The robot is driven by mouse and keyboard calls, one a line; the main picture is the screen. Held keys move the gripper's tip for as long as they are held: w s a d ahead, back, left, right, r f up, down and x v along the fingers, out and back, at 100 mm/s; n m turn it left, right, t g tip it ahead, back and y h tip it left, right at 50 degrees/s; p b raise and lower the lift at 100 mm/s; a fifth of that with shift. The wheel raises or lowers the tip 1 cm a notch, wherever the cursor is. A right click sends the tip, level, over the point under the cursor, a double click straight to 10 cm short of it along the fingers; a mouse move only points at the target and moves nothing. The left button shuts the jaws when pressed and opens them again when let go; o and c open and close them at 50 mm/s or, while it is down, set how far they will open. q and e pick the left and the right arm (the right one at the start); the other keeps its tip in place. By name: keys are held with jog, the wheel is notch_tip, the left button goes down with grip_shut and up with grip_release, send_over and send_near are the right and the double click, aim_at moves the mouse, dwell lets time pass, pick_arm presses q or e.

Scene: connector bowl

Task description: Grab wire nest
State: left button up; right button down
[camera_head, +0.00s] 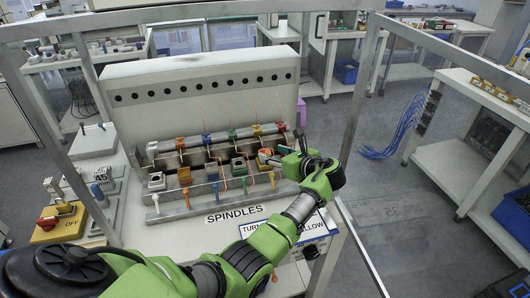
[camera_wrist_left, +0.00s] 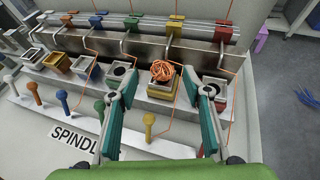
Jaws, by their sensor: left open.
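The wire nest is a tangle of orange wire (camera_wrist_left: 162,71) sitting on top of a yellow square holder (camera_wrist_left: 161,90) in the left wrist view. In the head view the wire nest (camera_head: 265,152) is a small orange patch just left of the gripper, partly hidden by it. My left gripper (camera_head: 283,158) is open. In the wrist view its two fingers (camera_wrist_left: 163,97) are apart, on the near side of the wire nest, one to each side of its line. Nothing is between the fingertips. My right gripper is not in view.
Coloured pegs (camera_wrist_left: 149,126) stand in front. Thin orange wires rise behind. A metal frame post (camera_head: 362,80) stands at right.

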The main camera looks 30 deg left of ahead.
aim_at(267, 152)
pick_arm(q)
jog(key=x, duration=0.3)
jog(key=shift+w, duration=0.15)
jog(key=x, duration=0.3)
jog(key=shift+f, duration=0.25)
jog(key=shift+w+a+f, duration=0.1)
jog(key=shift+w+a, duration=0.1)
jog(key=c, duration=0.9)
jog(key=shift+c, duration=0.3)
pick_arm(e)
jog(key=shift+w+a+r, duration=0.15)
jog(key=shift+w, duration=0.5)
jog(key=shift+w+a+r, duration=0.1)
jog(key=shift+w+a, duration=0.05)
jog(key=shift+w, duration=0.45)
